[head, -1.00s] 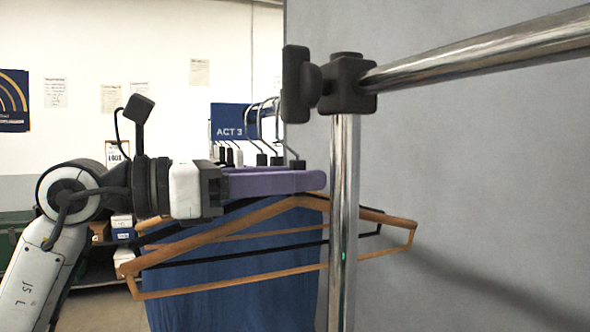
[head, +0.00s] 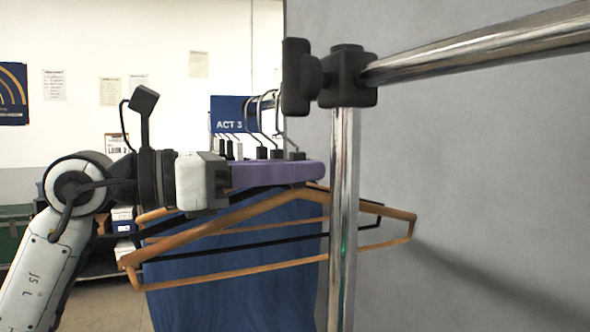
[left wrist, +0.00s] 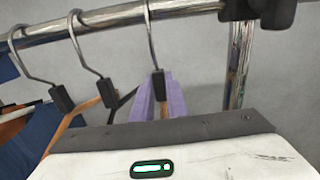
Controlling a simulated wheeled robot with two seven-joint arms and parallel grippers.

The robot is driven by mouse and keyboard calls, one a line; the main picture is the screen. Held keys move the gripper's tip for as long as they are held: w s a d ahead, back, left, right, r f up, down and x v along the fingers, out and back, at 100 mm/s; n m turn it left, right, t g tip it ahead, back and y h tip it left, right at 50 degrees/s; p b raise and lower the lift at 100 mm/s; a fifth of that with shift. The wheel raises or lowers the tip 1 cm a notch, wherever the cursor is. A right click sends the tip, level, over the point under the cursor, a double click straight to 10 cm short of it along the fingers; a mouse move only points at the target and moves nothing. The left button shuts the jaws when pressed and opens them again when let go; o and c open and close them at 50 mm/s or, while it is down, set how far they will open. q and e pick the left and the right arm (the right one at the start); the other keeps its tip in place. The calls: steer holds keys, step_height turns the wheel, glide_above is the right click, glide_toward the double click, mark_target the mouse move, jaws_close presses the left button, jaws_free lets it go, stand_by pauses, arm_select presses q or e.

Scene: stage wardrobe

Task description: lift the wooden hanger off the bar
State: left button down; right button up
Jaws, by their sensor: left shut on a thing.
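The wooden hanger (head: 215,217) hangs below the chrome bar (left wrist: 190,10), in front of a dark hanger and another wooden one. Its metal hook (left wrist: 151,38) goes up to the bar in the left wrist view, and its black collar (left wrist: 158,84) sits between my purple fingers. My left gripper (head: 312,172) comes in from the left, level, and is shut on the hanger just below the collar. The wooden hanger's top is partly hidden behind the fingers in the head view. My right gripper is in neither view.
A chrome upright (head: 343,230) with a black clamp (head: 348,78) stands just right of my fingertips, in front of the hanger's right arm. Blue cloth (head: 235,290) hangs behind. Neighbouring hooks (left wrist: 85,45) are close on the bar. A grey panel (head: 480,180) stands at right.

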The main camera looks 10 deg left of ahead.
mark_target(295, 144)
arm_select(q)
steer(key=shift+r+p, duration=1.25)
steer(key=shift+r, duration=0.45)
steer(key=shift+s+a+f, duration=0.1)
steer(key=shift+s+a, duration=0.15)
steer(key=shift+a, duration=0.05)
steer(key=shift+b+v, duration=1.5)
steer(key=shift+v, duration=2.15)
steer(key=shift+d, duration=0.1)
